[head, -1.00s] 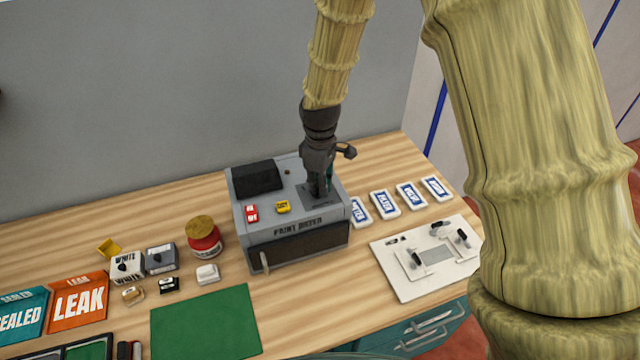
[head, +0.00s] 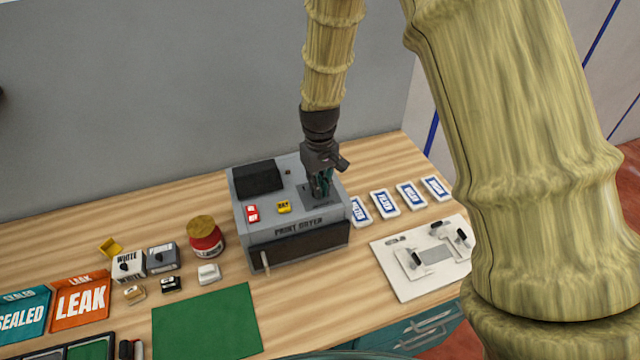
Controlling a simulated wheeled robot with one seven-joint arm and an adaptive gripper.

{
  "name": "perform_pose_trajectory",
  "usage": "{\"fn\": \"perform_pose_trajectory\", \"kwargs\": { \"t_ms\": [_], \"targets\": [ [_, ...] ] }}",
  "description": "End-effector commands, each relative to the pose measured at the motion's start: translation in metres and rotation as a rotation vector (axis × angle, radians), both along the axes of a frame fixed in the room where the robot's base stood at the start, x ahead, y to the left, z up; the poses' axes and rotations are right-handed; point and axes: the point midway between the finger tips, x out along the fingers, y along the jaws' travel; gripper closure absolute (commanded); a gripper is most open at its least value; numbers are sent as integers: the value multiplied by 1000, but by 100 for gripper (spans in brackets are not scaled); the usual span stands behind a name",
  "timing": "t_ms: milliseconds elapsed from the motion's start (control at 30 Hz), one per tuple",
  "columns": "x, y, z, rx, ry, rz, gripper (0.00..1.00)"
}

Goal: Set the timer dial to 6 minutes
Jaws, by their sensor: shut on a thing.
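The grey paint dryer (head: 300,222) stands on the wooden bench, with a dark panel and a light handle on its front. Its top carries a red button (head: 252,213), a yellow button (head: 284,207) and a dark plate (head: 310,199) at the right. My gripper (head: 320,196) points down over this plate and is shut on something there. The timer dial is not clearly visible; the fingers hide that spot, so I cannot read its setting.
Several blue-and-white labelled blocks (head: 384,203) lie right of the dryer. A white fixture board (head: 405,284) with black clamps is at the front right. A red jar (head: 206,240), small boxes (head: 128,266) and a green mat (head: 205,322) are left.

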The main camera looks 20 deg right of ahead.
Motion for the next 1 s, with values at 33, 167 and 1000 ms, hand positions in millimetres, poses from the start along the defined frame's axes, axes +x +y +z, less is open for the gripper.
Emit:
{"fn": "perform_pose_trajectory", "kwargs": {
  "t_ms": [33, 167, 1000],
  "targets": [
    [1, 0, 1, -2, -2, -41, 100],
    [1, 1, 1, -1, -2, -165, 100],
    [3, 4, 2, 0, -4, -863, 100]
  ]
}}
